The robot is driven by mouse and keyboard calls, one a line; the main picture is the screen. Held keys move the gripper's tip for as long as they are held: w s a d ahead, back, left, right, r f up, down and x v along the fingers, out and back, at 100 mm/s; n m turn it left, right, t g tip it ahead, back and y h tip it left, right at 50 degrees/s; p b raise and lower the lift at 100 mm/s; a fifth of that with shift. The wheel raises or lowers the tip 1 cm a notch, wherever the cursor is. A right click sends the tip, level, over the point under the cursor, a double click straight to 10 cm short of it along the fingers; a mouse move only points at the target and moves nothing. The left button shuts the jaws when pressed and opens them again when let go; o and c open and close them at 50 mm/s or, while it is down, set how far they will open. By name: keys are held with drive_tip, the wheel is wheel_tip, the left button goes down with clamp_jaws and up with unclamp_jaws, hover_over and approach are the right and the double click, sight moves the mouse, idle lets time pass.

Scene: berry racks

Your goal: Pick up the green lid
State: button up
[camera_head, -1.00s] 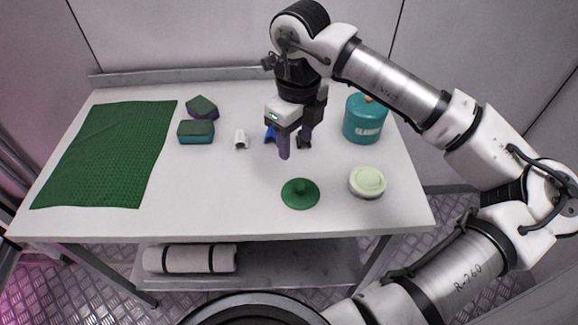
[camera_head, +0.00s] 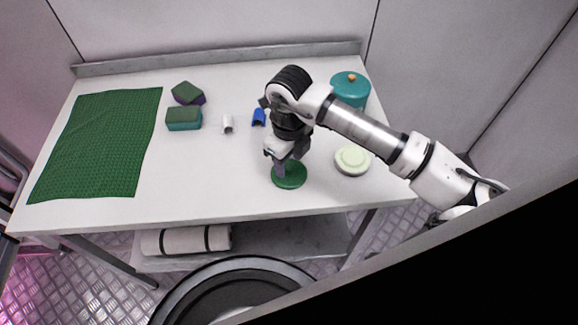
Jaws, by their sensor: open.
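The green lid (camera_head: 290,179) is a round, dark green disc lying on the white table near its front edge, right of the middle. In the earlier view it shows a small knob on top; now my gripper hides the knob. My gripper (camera_head: 281,169) points down at the lid's upper left part, with its fingers apart. Whether the fingers touch the lid or stand around its knob, I cannot tell.
A pale green round container (camera_head: 352,160) stands close right of the lid. A teal canister (camera_head: 350,91) is behind my arm. Sponges (camera_head: 184,119), a white piece (camera_head: 228,125) and a blue piece (camera_head: 259,117) lie further back. A green cloth (camera_head: 100,145) covers the left. The front middle is clear.

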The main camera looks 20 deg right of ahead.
drive_tip(key=shift+f, duration=0.8)
clamp_jaws()
drive_tip(key=shift+r, duration=0.1)
